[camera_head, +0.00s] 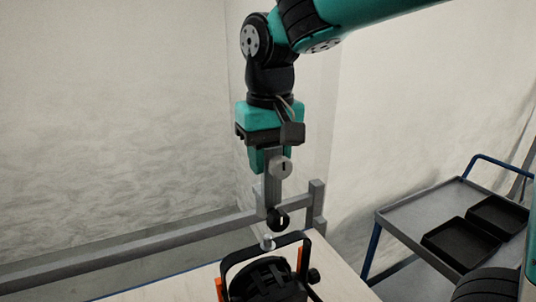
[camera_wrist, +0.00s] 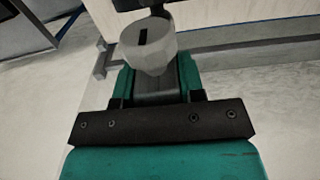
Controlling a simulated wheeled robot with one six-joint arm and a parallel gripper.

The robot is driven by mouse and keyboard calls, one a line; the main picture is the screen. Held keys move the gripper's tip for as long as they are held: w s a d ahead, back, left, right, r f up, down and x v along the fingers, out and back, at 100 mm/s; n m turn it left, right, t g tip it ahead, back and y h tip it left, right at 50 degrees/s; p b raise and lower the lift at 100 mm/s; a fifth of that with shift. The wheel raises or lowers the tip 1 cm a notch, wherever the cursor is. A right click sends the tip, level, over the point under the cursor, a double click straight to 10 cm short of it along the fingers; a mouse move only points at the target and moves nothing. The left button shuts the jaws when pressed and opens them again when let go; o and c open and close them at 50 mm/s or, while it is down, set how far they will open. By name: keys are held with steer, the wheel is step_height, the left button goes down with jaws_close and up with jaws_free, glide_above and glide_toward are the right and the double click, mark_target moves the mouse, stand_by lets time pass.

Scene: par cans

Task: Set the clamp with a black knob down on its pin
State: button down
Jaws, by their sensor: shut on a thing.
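My gripper (camera_head: 264,158) points down and is shut on the clamp (camera_head: 271,187), a grey upright piece. The clamp has a black knob (camera_head: 278,220) with a pale mark low on it and a pale grey knob (camera_head: 281,168) with a dark slot higher up. In the wrist view, the grey knob (camera_wrist: 148,45) stands in front of the clamp body between the teal fingers. Below, a small pale pin (camera_head: 267,243) stands on the black yoke (camera_head: 240,256) of a par can (camera_head: 264,280). The clamp's lower end is just above the pin; I cannot tell whether they touch.
The par can sits on a pale table (camera_head: 335,275), with orange parts at its sides. A grey rail (camera_head: 150,245) with a post (camera_head: 317,205) runs behind. A trolley (camera_head: 400,222) with two black trays (camera_head: 460,245) stands at the right.

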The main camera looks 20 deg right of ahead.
mark_target(270, 196)
steer(key=shift+f+b, duration=1.95)
steer(key=shift+f, duration=0.65)
steer(key=shift+s, duration=0.2)
steer(key=shift+f+b, duration=0.85)
steer(key=shift+f, duration=0.45)
steer(key=shift+c, duration=0.4)
jaws_free()
steer(key=shift+r, duration=0.15)
steer(key=shift+s+r+p, duration=0.15)
steer(key=shift+r+p, duration=2.3)
steer(key=shift+r, duration=0.25)
steer(key=shift+s+r+p, duration=0.1)
steer(key=shift+r+p, duration=2.35)
steer(key=shift+r, duration=0.25)
